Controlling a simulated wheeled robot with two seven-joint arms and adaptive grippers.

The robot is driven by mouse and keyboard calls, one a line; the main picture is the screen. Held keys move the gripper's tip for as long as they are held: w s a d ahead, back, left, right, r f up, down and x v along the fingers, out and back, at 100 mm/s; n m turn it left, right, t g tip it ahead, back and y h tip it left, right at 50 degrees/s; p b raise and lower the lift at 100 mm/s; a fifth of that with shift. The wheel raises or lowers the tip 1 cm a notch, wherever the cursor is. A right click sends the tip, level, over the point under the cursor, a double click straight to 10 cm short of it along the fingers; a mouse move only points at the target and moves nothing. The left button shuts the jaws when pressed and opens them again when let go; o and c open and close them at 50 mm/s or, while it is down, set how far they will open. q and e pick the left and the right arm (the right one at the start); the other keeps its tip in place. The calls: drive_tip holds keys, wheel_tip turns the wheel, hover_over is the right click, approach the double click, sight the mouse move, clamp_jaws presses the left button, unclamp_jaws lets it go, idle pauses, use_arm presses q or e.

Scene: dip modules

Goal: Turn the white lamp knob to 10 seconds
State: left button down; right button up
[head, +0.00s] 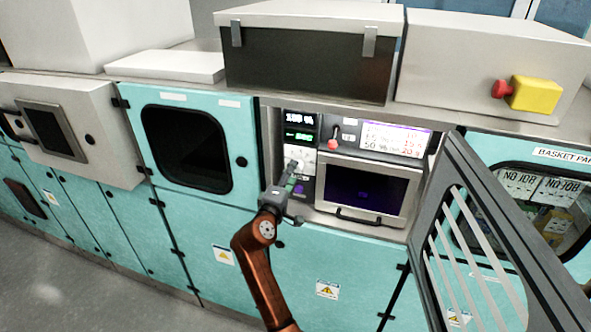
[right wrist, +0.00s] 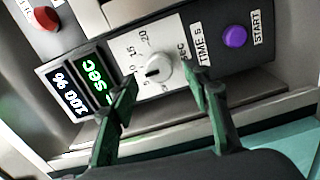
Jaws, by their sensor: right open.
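The white lamp knob (right wrist: 158,70) sits on a white dial plate with a seconds scale in the right wrist view. A dark mark on it faces the low end of the scale; the exact setting is hard to read. My right gripper (right wrist: 162,82) is open, with one green-and-black finger on each side of the knob and a gap to it. In the head view my right gripper (head: 291,181) is in front of the white dial plate (head: 300,158), low on the control panel. A green display (right wrist: 92,77) ends in "SEC"; its digit is partly unclear. My left gripper is out of view.
A purple START button (right wrist: 234,37) is right of the knob, and a red button (right wrist: 46,19) is at upper left. An open slatted grey door (head: 470,235) stands right of the panel in the head view.

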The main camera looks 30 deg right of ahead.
drive_tip(key=v, duration=0.7)
drive_tip(key=shift+s+a, duration=0.15)
